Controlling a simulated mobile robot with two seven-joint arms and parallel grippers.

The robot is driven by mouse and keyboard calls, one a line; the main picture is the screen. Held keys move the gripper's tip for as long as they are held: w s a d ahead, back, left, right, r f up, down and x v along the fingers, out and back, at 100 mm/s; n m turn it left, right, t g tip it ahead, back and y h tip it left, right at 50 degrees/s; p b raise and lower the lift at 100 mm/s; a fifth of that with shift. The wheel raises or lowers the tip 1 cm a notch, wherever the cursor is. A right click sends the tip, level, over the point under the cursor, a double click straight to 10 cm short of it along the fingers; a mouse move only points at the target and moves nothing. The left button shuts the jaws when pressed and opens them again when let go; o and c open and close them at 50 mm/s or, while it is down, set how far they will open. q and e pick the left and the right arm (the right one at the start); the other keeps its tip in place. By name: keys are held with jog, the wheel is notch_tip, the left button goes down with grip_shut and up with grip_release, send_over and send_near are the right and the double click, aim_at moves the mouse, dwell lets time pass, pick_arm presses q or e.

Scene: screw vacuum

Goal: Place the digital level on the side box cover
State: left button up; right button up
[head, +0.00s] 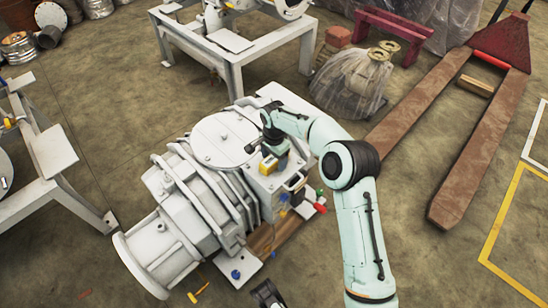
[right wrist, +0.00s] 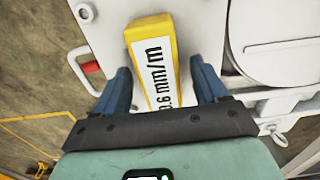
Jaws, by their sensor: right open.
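The digital level (right wrist: 152,65) is a yellow block with a white face marked in mm/m. In the right wrist view it lies between the two blue fingers of my right gripper (right wrist: 165,85), which is open, with small gaps on both sides. In the head view the level (head: 269,165) shows yellow just below my right gripper (head: 271,150). The pale side box cover (head: 265,184) lies under it, at the right side of the pump; the level appears to rest on it, though its underside is hidden. A dark part at the bottom edge may be my left gripper (head: 266,292).
The ribbed white pump (head: 195,195) fills the middle, with a round lid (head: 226,140). A yellow hammer (head: 198,293) lies on the floor. A rusty pallet truck (head: 470,160) stands at the right.

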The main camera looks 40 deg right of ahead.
aim_at(274, 158)
pick_arm(q)
jog(key=w+r+t+p, duration=0.2)
jog(key=w+r+p, duration=0.1)
jog(key=w+r, duration=0.2)
jog(key=shift+w+d, duration=0.4)
jog(key=shift+w, duration=0.2)
pick_arm(e)
notch_tip(274, 158, up, 12)
jog(key=shift+r, duration=0.2)
pick_arm(q)
jog(key=shift+s, duration=0.1)
